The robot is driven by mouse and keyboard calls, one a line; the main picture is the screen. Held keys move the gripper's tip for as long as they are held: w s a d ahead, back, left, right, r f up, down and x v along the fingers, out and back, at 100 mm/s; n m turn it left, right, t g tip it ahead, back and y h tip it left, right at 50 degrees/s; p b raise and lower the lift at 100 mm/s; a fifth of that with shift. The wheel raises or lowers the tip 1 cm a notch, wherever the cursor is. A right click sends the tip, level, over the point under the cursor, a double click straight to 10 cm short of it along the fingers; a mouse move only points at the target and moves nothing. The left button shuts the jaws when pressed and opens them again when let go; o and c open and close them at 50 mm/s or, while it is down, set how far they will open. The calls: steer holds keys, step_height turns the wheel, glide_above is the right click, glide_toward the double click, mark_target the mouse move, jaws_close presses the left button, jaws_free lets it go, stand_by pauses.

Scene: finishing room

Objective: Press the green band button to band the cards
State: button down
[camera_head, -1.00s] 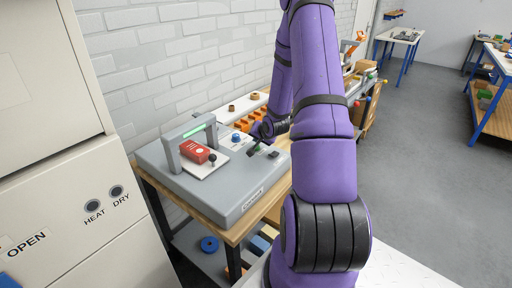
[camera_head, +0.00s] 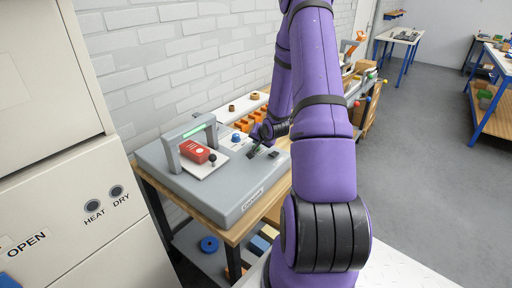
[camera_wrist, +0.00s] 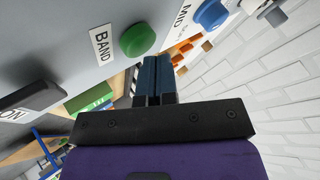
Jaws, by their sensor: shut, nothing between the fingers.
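The green band button (camera_wrist: 138,39) shows in the wrist view beside a white label reading BAND (camera_wrist: 102,43). My gripper (camera_wrist: 155,62) is shut and empty, its fingertips close beside the button's lower right; I cannot tell whether they touch it. In the head view my gripper (camera_head: 254,151) is over the right part of the grey banding machine (camera_head: 215,210), and the green button cannot be made out there. The red card stack (camera_head: 195,152) lies on a white plate under the machine's arch (camera_head: 171,158).
A blue knob (camera_wrist: 210,14) labelled MID sits right of the green button. A dark switch (camera_wrist: 30,108) marked ON is at the left. A cream cabinet (camera_head: 75,225) stands left of the machine. A white brick wall (camera_head: 190,50) is behind it.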

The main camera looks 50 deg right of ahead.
steer(key=shift+f, duration=0.45)
stand_by(0.4)
steer(key=shift+r, duration=0.95)
steer(key=shift+r, duration=2.5)
